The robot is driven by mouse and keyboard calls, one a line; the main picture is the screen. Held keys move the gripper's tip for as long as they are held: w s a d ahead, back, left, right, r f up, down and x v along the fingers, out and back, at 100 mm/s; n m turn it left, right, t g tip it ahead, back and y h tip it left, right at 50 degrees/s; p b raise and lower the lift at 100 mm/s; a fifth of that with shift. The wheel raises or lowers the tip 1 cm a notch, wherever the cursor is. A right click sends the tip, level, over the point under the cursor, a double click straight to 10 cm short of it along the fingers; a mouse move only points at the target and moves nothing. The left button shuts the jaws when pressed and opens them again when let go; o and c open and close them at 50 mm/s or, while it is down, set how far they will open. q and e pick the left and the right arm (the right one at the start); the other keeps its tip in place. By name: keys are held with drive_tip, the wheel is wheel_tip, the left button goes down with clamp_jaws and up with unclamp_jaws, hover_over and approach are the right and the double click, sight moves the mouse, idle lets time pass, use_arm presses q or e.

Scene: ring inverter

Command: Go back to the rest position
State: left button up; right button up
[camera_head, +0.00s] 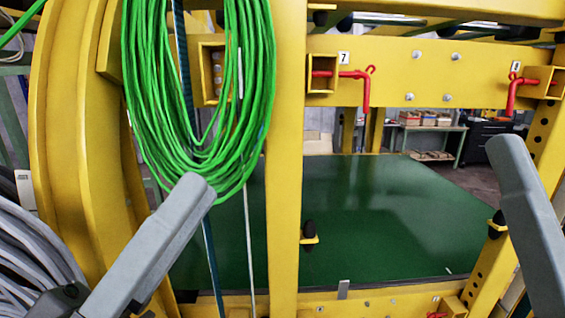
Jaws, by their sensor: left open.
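My left gripper (188,196) shows at the lower left as a grey, blunt-ended part on an arm that slants up from the bottom edge. Its end is in front of the lower part of the green cable coil (150,100). It is open, and nothing is seen held in it. The far side of its jaws cannot be made out. A grey bar, seemingly mine, rises at the right edge; no right gripper jaws can be made out on it. The coil hangs in loops on the yellow frame (285,150).
Red clamps stick out of the yellow crossbeam, one by the label 7 (367,85) and one farther right (511,92). A dark green panel (385,215) lies behind the frame. A bundle of grey cables (30,260) is at the lower left. A workbench (432,128) stands far behind.

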use_arm(q)
drive_tip(key=s+a+r+m+t+y, duration=0.1)
drive_tip(key=a+r+t+y, duration=0.1)
drive_tip(key=a+t+y, duration=0.45)
drive_tip(key=s+a+r+m+t+y, duration=0.2)
drive_tip(key=a+y, duration=0.2)
drive_tip(key=y, duration=0.5)
wheel_tip(320, 180, up, 38)
drive_tip(key=r+p, duration=0.1)
drive_tip(key=p, duration=3.7)
wheel_tip(320, 180, down, 62)
drive_tip(key=b, duration=6.1)
drive_tip(key=shift+w+r, duration=0.2)
drive_tip(key=shift+r, duration=0.05)
drive_tip(key=shift+g+h, duration=0.25)
